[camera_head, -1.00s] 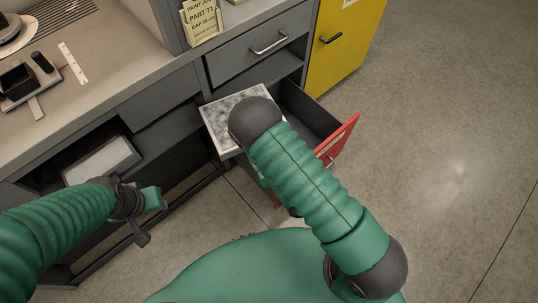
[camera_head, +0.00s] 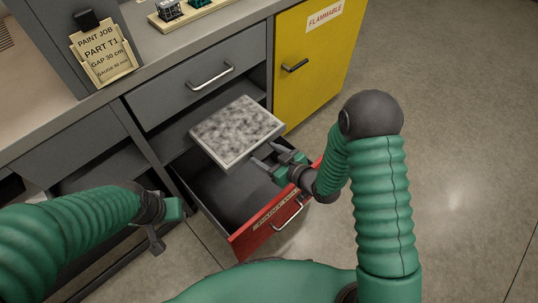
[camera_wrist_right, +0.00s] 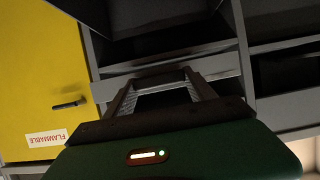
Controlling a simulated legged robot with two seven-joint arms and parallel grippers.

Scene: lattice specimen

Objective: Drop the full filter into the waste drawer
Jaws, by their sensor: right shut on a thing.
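The filter (camera_head: 238,130) is a flat square panel with a mottled grey-white face and a pale rim. In the head view it is level, above the back part of the open waste drawer (camera_head: 268,222), which has a red front with a handle and a dark interior. My right gripper (camera_head: 266,158) is shut on the filter's near right edge. In the right wrist view the two fingers (camera_wrist_right: 160,95) show, but I cannot clearly make out the filter there. My left gripper (camera_head: 166,222) is at the lower left, away from the filter; its jaw opening is unclear.
A grey closed drawer (camera_head: 200,85) and an open shelf are above the waste drawer. A yellow flammable cabinet (camera_head: 315,60) stands to the right. A paper sign (camera_head: 103,53) is on the bench upright. Open floor (camera_head: 460,150) lies to the right.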

